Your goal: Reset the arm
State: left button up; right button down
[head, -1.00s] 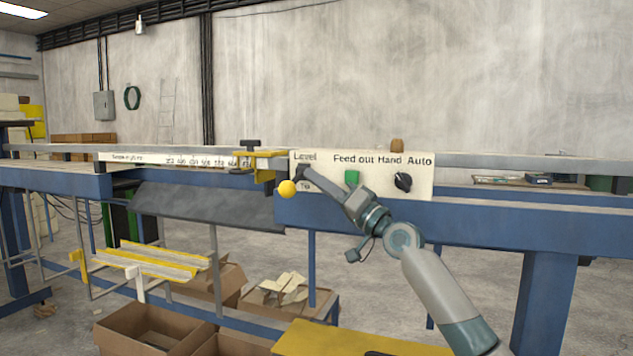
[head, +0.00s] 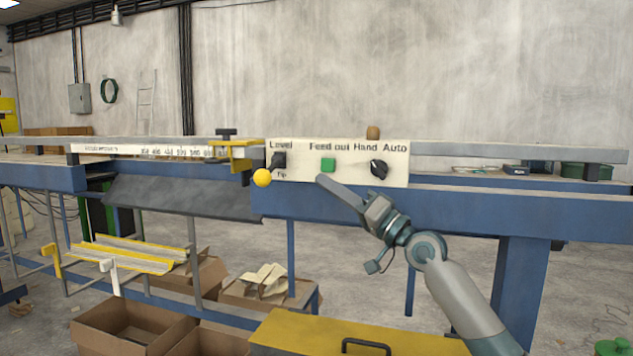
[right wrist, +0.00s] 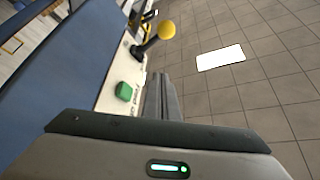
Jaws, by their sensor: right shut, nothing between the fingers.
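My right gripper (head: 322,180) is shut and empty. Its fingertips are just below the green button on the white control panel (head: 345,174), and I cannot tell if they touch it. The green button (head: 328,165) and the black Hand/Auto knob (head: 379,169) are on that panel. The black Level/Tip switch (head: 279,160) is at the panel's left, with a yellow ball knob (head: 262,178) below it. In the right wrist view, the shut fingers (right wrist: 160,80) point past the green button (right wrist: 124,91) toward the yellow knob (right wrist: 166,29). My left gripper is out of view.
A blue bench beam (head: 460,212) runs under the panel. A yellow-topped surface (head: 300,330) is low in front, and open cardboard boxes (head: 125,325) stand at lower left. A yellow clamp (head: 235,153) sits left of the panel.

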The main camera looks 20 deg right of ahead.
jog(key=shift+s+d+f, duration=0.15)
jog(key=shift+s, duration=0.1)
dwell(0.3)
